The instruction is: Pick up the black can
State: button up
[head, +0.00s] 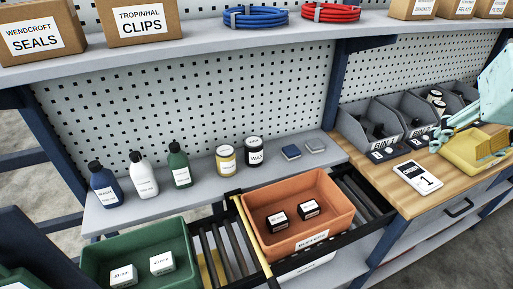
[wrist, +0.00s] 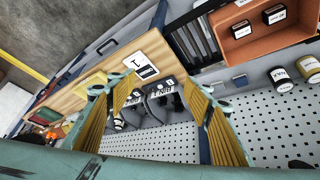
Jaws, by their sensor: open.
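The black can (head: 254,151), with a white label reading WAX, stands upright on the grey shelf, right of a yellow-banded can (head: 226,160). In the wrist view the black can (wrist: 282,79) shows at the right, well outside my fingers. My gripper (head: 474,146) is at the right edge of the head view, over the wooden bench and far from the can. In the wrist view my gripper (wrist: 158,86) has its two yellow-padded fingers spread, with nothing held between them.
Blue, white and green bottles (head: 143,179) stand left of the cans, and two small boxes (head: 291,152) lie right. An orange bin (head: 270,243) and a green bin (head: 184,247) stand in front. Grey bins (head: 372,122) line the bench. An upper shelf (head: 190,50) overhangs.

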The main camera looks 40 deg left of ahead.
jog(key=w+a+f+n+p, duration=0.1)
jog(key=w+a+p, duration=0.1)
jog(key=w+a, duration=0.75)
jog(key=n+g+y+p, duration=0.25)
jog(key=n+p, duration=0.25)
jog(key=p, duration=0.5)
send_over(256, 148)
jog(key=s+d, duration=0.3)
notch_tip(256, 148, down, 19)
jog(key=shift+w+a+r+t+y, duration=0.15)
jog(key=shift+w+t+y, duration=0.1)
jog(key=shift+t, duration=0.1)
jog(key=shift+b+x, duration=0.8)
jog(key=shift+x, duration=3.45)
